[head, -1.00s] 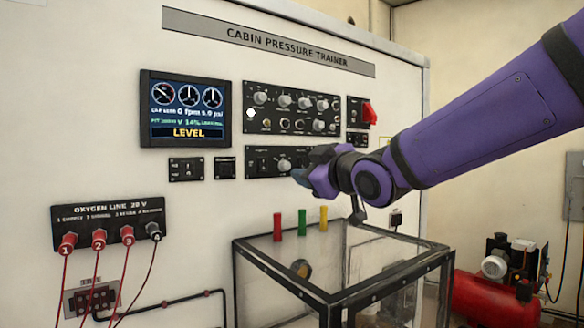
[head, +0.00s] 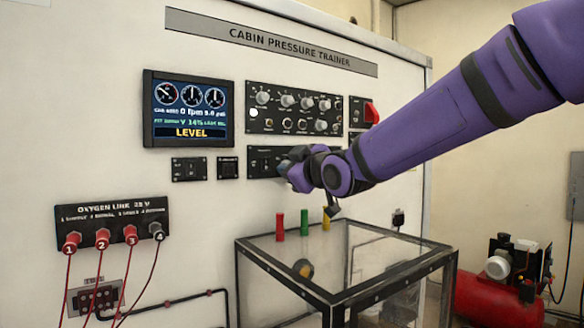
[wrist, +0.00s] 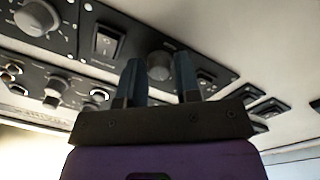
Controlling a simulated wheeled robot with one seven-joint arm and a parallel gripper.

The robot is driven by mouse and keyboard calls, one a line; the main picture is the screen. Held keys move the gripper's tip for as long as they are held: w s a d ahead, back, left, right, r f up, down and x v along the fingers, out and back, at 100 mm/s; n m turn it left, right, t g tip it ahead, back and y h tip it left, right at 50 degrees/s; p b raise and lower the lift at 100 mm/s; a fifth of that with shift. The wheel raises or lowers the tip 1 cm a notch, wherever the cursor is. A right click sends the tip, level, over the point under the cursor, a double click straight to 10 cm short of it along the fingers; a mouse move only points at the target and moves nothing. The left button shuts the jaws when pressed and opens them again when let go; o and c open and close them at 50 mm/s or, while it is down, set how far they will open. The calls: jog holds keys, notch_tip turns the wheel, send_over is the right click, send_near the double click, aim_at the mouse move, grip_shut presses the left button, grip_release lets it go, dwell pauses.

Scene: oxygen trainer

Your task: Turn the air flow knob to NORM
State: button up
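A grey round knob (wrist: 160,64) sits on the lower black panel in the wrist view; its label is not readable. My gripper (wrist: 159,68) has its two dark fingers apart, one on each side of that knob in the picture. I cannot tell whether they touch it. In the head view my gripper (head: 288,166) is at the right part of the lower panel (head: 262,162) and hides the knob and its markings.
Above is a larger panel (head: 256,127) of several knobs; a red handle (head: 371,113) is to its right. A rocker switch (wrist: 108,41) is beside the knob. Below stands a clear-topped, black-framed case (head: 290,287), with red, green and yellow upright pieces above its back edge.

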grip_shut()
jog(key=m, duration=0.9)
dwell(0.4)
jog(key=shift+m, duration=0.4)
jog(key=shift+o, duration=2)
grip_release()
